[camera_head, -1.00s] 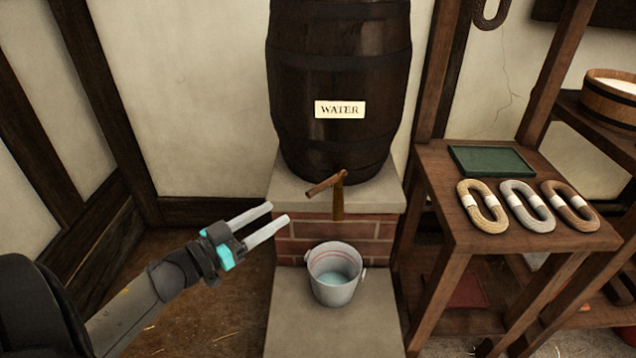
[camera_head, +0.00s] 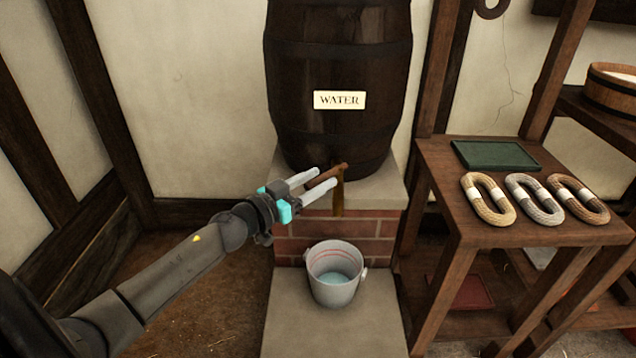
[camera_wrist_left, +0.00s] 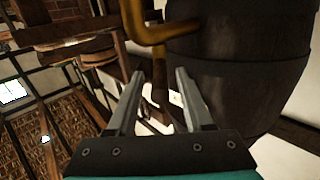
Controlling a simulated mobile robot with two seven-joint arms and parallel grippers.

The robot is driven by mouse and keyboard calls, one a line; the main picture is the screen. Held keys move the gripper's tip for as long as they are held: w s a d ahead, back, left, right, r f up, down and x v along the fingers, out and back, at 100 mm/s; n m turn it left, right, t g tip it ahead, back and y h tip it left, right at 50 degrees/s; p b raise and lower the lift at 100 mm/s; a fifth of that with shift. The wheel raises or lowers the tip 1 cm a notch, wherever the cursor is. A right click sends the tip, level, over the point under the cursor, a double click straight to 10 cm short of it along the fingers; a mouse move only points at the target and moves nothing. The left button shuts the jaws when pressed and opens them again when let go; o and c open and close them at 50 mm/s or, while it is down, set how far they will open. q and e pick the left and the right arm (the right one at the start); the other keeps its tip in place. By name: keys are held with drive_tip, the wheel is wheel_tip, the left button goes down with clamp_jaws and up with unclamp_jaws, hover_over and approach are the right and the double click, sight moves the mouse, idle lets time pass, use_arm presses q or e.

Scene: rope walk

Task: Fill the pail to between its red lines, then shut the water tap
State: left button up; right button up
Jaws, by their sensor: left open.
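The grey pail (camera_head: 335,293) stands upright on a stone slab below the tap. Pale blue water (camera_head: 333,278) lies low inside it, below the red lines (camera_head: 333,251) on its inner wall. The brass tap (camera_head: 338,200) sticks out from the foot of the barrel, its handle (camera_head: 324,178) turned to the left. I see no clear stream under the spout. My left gripper (camera_head: 325,178) is open, with its fingers on either side of the handle; I cannot tell whether they touch it. In the left wrist view the tap (camera_wrist_left: 150,33) shows beyond the fingers. My right gripper is not in view.
The dark barrel (camera_head: 338,50) labelled WATER stands on a stone-topped brick plinth (camera_head: 300,226). On the right, a wooden table (camera_head: 450,190) holds a green tray (camera_head: 495,155) and several rope coils (camera_head: 533,198). The floor on the left is free.

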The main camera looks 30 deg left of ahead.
use_arm(q)
drive_tip(key=shift+w, duration=0.25)
clamp_jaws()
idle(0.3)
idle(1.0)
